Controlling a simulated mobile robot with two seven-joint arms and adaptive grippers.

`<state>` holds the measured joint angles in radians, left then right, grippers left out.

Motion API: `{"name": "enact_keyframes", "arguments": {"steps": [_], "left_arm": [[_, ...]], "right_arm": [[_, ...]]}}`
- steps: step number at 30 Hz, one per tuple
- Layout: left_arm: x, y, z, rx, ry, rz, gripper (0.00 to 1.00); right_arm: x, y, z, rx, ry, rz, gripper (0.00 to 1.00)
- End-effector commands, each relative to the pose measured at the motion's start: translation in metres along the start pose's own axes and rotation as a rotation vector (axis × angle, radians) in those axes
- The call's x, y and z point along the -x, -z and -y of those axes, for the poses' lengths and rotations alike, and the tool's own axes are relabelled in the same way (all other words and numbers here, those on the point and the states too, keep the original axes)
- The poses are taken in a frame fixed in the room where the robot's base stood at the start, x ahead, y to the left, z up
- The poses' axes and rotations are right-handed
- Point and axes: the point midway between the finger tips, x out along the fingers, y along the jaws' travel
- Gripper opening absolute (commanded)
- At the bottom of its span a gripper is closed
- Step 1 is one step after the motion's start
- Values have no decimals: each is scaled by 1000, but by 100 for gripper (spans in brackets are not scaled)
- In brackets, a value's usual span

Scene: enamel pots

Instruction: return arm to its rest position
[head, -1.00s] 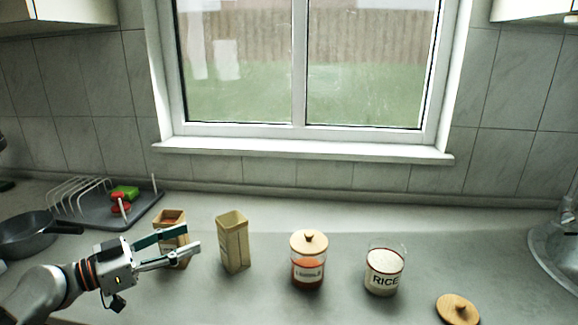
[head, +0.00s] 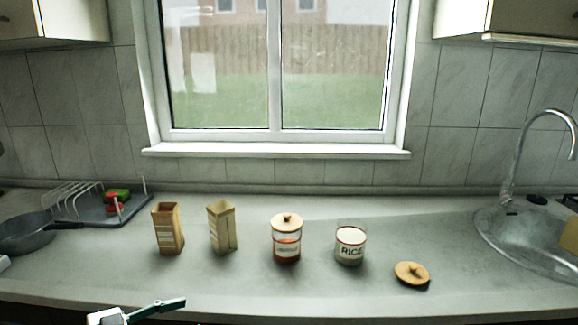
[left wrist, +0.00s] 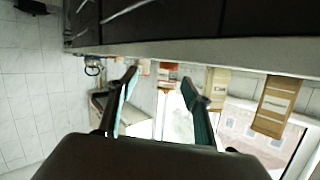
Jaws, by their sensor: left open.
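My left gripper (head: 150,310) shows at the bottom left of the head view, low in front of the counter's front edge and apart from the items on it. In the left wrist view its two fingers (left wrist: 160,84) stand apart with nothing between them. The rest of the left arm is out of the head view. My right gripper is in neither view.
On the counter stand two open cartons (head: 168,230) (head: 222,230), a lidded jar (head: 287,240), an open rice jar (head: 350,245) and a loose wooden lid (head: 411,273). A pan (head: 25,234) and dish rack (head: 95,207) are left, a sink (head: 510,240) right.

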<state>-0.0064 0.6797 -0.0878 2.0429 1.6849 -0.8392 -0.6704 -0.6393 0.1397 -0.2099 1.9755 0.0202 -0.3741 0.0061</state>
Motion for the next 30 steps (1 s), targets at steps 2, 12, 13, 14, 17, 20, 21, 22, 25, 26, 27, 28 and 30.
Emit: {"name": "enact_keyframes", "arguments": {"steps": [2,12,13,14,17,20,21,22,25,26,27,28,30], "left_arm": [[-5,-30,-28,-30,-6,80,50],[21,-146,-95,-154,138,520,50],[28,-154,-97,-158,164,561,50],[36,-161,-99,-163,191,602,50],[64,-179,-102,-174,283,731,50],[91,-190,-101,-176,369,832,50],[102,-192,-101,-176,401,868,50],[109,-194,-100,-176,423,891,50],[134,-198,-100,-172,493,968,50],[141,-199,-101,-169,514,989,50],[151,-199,-101,-168,541,1016,50],[158,-200,-101,-166,561,1036,50],[175,-200,-101,-161,608,1082,50]], "right_arm": [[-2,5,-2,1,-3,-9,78],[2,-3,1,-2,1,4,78],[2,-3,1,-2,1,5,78],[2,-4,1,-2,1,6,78],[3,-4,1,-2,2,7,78],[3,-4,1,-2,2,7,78],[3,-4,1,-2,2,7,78],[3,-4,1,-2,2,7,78],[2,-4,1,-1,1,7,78],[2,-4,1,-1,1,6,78],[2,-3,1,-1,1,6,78],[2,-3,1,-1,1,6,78],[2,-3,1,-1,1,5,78]]}}
